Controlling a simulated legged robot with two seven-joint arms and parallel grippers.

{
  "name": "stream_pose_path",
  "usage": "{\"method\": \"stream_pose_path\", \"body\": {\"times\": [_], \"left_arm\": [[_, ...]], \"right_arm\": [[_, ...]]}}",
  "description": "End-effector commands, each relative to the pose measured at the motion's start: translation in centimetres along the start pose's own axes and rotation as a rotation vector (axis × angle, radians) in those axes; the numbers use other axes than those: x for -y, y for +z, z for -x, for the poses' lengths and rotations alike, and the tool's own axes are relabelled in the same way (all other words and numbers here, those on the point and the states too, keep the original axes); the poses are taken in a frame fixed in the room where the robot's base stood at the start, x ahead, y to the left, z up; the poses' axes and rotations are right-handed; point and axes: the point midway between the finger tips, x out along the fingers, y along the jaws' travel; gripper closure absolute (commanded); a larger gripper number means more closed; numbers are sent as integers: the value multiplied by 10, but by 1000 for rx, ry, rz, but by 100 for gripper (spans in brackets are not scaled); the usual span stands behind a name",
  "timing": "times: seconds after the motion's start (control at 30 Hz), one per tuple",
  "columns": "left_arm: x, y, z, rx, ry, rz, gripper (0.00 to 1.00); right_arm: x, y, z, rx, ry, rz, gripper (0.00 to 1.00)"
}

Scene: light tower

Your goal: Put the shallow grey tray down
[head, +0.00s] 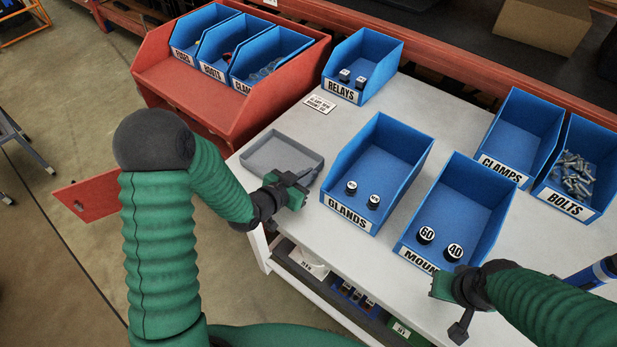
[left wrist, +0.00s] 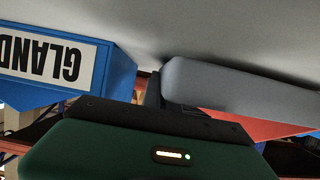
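The shallow grey tray (head: 281,152) is level at the left front corner of the white table, beside the red bin. Whether its underside touches the table I cannot tell. My left gripper (head: 308,181) is at the tray's right front corner, its fingers along the right rim, and looks shut on it. In the left wrist view the tray's wall (left wrist: 235,90) is close, against a dark finger (left wrist: 153,90); the other finger is hidden. My right gripper (head: 461,325) is at the table's front edge by the MOUNTS bin, holding nothing I can see; its finger gap is unclear.
The GLANDS bin (head: 398,150) stands right of the tray, with the MOUNTS bin (head: 470,195) beyond. The big red bin (head: 190,95) borders the tray's back left. A small label card (head: 319,104) lies behind the tray. Bare table (head: 335,125) shows between tray and GLANDS bin.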

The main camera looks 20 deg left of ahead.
Motion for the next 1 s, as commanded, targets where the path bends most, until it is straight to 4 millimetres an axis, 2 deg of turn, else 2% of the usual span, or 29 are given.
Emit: {"method": "stream_pose_path", "body": {"times": [0.07, 0.37, 0.5, 0.57, 0.87, 1.0], "left_arm": [[0, 6, -3, -3, 0, -3, 100], [0, 8, -4, -4, -1, -4, 100], [0, 8, -3, -3, -1, -3, 81], [0, 8, -3, -3, -1, -3, 75], [0, 5, -2, -3, -1, -3, 75], [2, 5, 14, -2, -4, -3, 75]], "right_arm": [[0, 0, -2, 0, 0, 0, 100], [0, 1, -4, 0, 0, 0, 100], [0, 1, -3, 0, 0, 0, 100], [0, 1, -3, 0, 0, 0, 100], [0, 0, -1, 0, 0, 0, 100], [0, 0, 1, 0, 0, 0, 100]]}}
